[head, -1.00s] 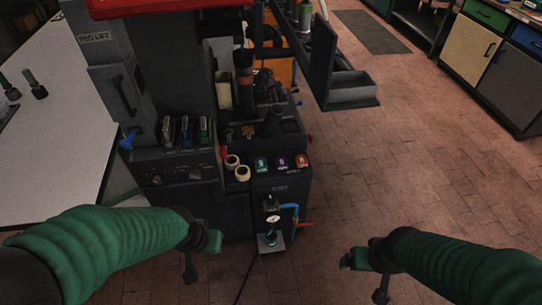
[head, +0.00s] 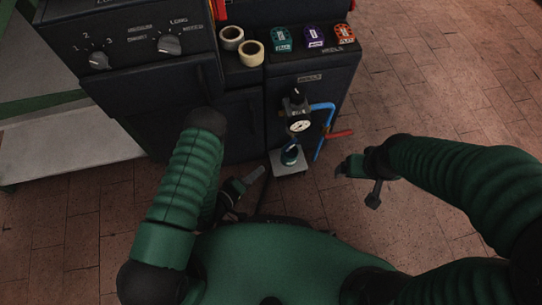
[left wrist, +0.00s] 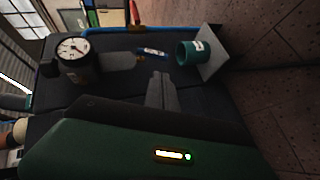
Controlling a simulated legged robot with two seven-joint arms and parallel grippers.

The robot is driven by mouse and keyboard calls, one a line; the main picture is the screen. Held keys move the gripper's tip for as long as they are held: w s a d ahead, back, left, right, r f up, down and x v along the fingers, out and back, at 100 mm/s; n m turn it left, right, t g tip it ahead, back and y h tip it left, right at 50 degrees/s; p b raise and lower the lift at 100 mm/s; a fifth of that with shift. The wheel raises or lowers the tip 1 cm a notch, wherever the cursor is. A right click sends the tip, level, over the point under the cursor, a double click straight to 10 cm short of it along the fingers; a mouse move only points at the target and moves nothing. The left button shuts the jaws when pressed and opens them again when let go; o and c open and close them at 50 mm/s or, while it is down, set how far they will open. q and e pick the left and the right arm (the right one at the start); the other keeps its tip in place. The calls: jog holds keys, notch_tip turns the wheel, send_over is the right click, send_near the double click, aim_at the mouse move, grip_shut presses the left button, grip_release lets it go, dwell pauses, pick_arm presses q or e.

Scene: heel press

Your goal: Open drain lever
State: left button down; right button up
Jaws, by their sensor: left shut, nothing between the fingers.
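The air unit on the dark cabinet's front has a round white gauge (head: 299,126), and the gauge also shows in the left wrist view (left wrist: 73,47). A grey bowl (left wrist: 118,62) extends from it toward a teal cup (left wrist: 187,54). A small blue-and-white piece (left wrist: 152,51) lies between bowl and cup; I cannot tell if it is the drain lever. A red handle (head: 339,134) sits by the blue hose. My left gripper (head: 260,172) is shut and empty, left of the cup (head: 290,155); its fingers (left wrist: 160,88) point toward the gap before the cup. My right gripper (head: 343,167) hangs right of the cup; its jaw opening is unclear.
The cup stands on a small pale plate (head: 289,169). Above are cream rolls (head: 251,53), several coloured buttons and a knob panel (head: 130,42). A white table (head: 70,142) stands at left. Brick floor (head: 430,90) is clear at right.

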pick_arm(q)
jog(key=b+x, duration=0.7)
jog(key=x, duration=0.6)
jog(key=shift+w+d+b, duration=0.25)
jog(key=shift+w+b, duration=0.05)
jog(key=shift+b, duration=0.05)
jog(key=shift+r, duration=0.1)
